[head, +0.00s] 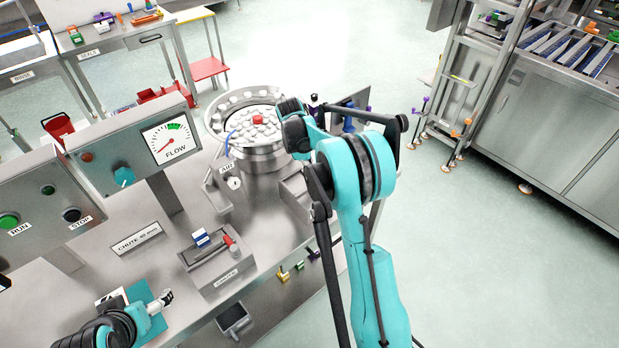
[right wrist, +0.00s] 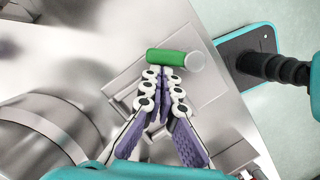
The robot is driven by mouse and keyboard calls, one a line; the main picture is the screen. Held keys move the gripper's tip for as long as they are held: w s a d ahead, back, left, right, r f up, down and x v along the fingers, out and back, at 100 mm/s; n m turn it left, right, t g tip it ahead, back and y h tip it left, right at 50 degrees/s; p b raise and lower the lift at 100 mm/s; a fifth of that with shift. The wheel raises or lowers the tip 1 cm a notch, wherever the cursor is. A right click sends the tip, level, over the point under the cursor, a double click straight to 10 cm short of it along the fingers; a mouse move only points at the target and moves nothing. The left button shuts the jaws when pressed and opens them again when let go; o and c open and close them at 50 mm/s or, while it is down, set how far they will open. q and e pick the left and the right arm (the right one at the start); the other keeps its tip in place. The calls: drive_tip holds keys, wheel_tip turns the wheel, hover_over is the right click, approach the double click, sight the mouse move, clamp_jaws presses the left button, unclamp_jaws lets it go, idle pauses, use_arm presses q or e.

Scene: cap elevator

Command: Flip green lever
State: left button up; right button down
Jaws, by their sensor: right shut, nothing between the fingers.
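The green lever (right wrist: 166,57) shows in the right wrist view as a green cylindrical handle with a pale round end, over a flat metal plate. My right gripper (right wrist: 164,78) is shut and empty, its fingertips at the handle's near side; I cannot tell whether they touch it. In the head view my right arm covers the lever and the right fingers. My left gripper (head: 166,298) is low on the left above a teal pad on the bench, away from the lever; its opening is too small to judge.
A round bowl (head: 242,150) of pale caps with a red one stands beside my right arm. A chute box with a red-handled lever (head: 231,243) sits on the bench. The FLOW gauge panel (head: 135,145) and RUN/STOP panel (head: 42,203) rise at left.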

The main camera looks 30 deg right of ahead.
drive_tip(key=shift+d+m, duration=0.45)
drive_tip(key=shift+m, duration=0.15)
drive_tip(key=shift+s+d+b, duration=0.2)
drive_tip(key=shift+d+b, duration=0.05)
drive_tip(key=shift+d, duration=0.3)
drive_tip(key=shift+s+d+b, duration=0.2)
drive_tip(key=shift+d, duration=0.35)
drive_tip(key=shift+s+d, duration=0.1)
drive_tip(key=shift+d, duration=0.05)
